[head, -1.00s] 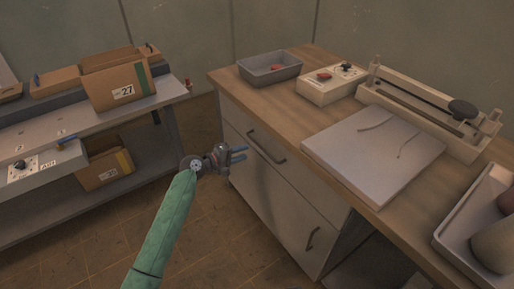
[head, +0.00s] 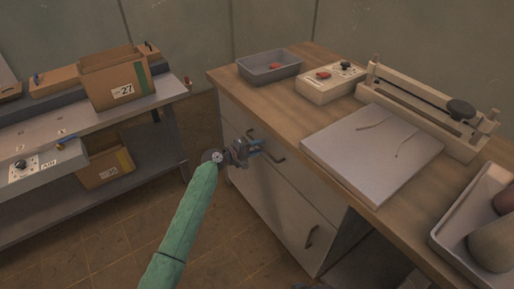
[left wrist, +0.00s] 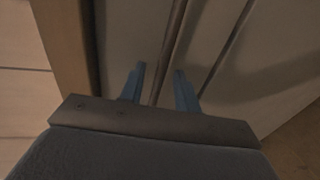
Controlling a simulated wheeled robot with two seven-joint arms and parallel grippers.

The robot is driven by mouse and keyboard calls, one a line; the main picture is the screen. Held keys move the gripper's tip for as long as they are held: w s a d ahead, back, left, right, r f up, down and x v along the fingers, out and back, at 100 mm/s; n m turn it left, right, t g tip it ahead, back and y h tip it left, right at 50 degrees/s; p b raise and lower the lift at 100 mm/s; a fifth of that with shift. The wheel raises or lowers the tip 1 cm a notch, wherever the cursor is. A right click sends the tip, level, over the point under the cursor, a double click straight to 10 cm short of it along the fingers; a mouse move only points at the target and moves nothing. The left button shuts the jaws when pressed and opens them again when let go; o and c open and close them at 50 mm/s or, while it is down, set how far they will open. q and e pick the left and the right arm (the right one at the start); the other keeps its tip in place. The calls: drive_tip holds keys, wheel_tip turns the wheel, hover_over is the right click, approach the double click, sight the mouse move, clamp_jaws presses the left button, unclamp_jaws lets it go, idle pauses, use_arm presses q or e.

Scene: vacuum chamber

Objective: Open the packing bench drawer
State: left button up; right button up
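The packing bench (head: 230,82) has a wooden top and a pale cabinet below. Its upper drawer (head: 302,180) looks shut, flush with the cabinet front. I cannot tell whether the fingers straddle or touch the handle. My right gripper is not in view.
A lower front with its own handle (head: 311,236) is below the drawer. A grey tray (head: 270,68), a switch box (head: 331,82), a sealer (head: 425,108) and a pale board (head: 373,150) stand on the bench. A shelf with cartons (head: 117,82) is left; floor between is clear.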

use_arm(q)
clamp_jaws()
